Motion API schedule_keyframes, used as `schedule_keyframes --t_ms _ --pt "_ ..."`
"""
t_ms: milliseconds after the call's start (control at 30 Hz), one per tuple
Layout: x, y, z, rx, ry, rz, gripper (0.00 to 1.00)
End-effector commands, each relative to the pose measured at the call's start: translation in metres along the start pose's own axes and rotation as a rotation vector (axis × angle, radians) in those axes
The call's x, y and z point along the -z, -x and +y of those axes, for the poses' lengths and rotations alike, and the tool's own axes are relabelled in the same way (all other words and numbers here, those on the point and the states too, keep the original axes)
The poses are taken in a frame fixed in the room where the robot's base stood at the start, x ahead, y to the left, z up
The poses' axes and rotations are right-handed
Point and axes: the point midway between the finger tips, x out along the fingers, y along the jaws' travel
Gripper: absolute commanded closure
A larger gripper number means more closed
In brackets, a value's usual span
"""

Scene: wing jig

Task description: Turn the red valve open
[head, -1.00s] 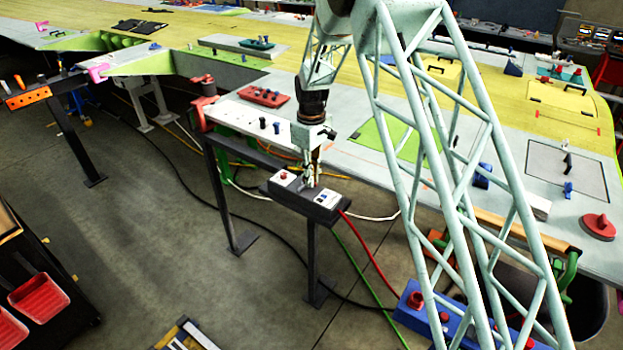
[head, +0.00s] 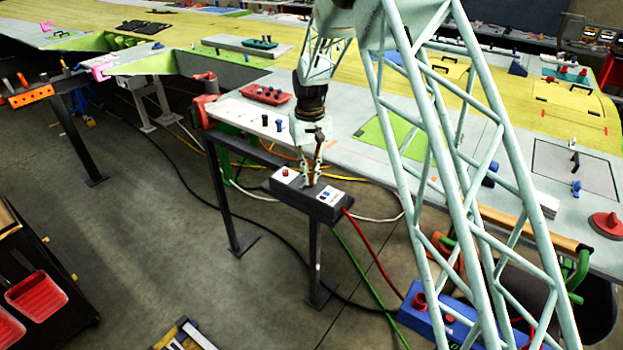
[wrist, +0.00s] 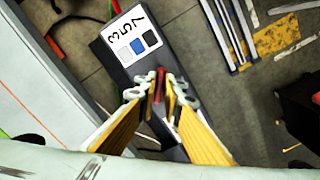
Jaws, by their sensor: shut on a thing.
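A dark grey control box (head: 318,208) stands on a dark post beside the table edge. My gripper (head: 312,184) points down at the middle of its top. In the wrist view, the gripper (wrist: 162,92) is shut on a narrow red piece, which I take for the red valve handle (wrist: 160,78). The fingers hide much of it, so its turn angle cannot be told. The box (wrist: 117,72) also shows there, with a white label (wrist: 132,34) carrying digits and grey, blue and black squares. In the head view, the fingers hide the valve.
A red hose (head: 372,246) and a green hose (head: 358,268) run from the box toward the floor. The long table edge (head: 345,160) lies just behind. A blue box (head: 432,318) stands at lower right. Open floor (head: 165,235) lies to the left.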

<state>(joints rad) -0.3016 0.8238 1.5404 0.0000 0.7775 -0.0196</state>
Motion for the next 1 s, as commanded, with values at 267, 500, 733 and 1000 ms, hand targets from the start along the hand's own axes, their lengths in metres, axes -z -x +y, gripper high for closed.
schedule_keyframes --t_ms 267,500,733,1000 --pt "0.001 -0.001 -0.005 0.0 -0.206 0.001 1.0" --pt "0.002 -0.001 -0.01 0.0 -0.387 0.0 1.0" --pt "0.004 -0.001 -0.014 0.0 -0.561 0.001 1.0" --pt "0.007 0.0 -0.017 0.0 -0.746 0.001 1.0"
